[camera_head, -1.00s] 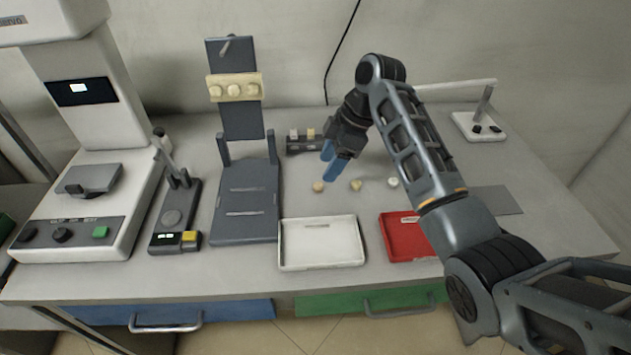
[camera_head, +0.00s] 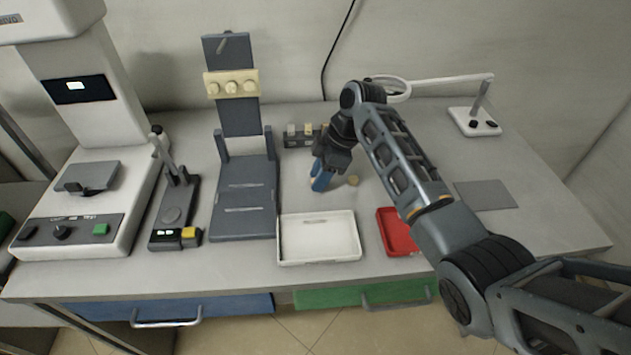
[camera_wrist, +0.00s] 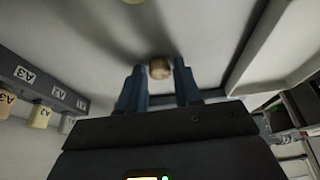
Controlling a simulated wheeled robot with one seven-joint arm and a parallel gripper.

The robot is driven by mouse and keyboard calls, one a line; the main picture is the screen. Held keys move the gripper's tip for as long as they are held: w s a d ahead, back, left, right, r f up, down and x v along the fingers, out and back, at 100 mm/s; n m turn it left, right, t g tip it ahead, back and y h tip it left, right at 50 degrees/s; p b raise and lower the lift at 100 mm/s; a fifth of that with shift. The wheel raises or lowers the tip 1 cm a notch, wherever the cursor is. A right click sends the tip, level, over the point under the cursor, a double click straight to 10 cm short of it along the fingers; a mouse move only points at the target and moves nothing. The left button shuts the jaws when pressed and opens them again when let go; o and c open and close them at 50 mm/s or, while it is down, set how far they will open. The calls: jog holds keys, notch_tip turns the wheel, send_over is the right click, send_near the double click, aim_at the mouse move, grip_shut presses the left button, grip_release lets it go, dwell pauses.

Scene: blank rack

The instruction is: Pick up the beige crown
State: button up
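A small beige crown (camera_wrist: 159,68) shows in the wrist view just ahead of and between the two blue fingertips of my gripper (camera_wrist: 160,85). The fingers are apart, with a visible gap between them, and the crown looks free on the table. In the head view my gripper (camera_head: 321,179) points down close to the table behind the white tray, and its fingers hide that crown. A second yellowish crown (camera_head: 353,181) lies on the table to the right of the gripper. The pale crown seen earlier farther right is hidden by my arm.
A small rack (camera_head: 298,141) with blocks stands behind the gripper; its labelled holders (camera_wrist: 40,115) show at left in the wrist view. The white tray (camera_head: 318,261) and red tray (camera_head: 400,242) are in front. A grey stand (camera_head: 245,200) is at left.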

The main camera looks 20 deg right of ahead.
grip_shut()
jog(key=shift+r, duration=0.1)
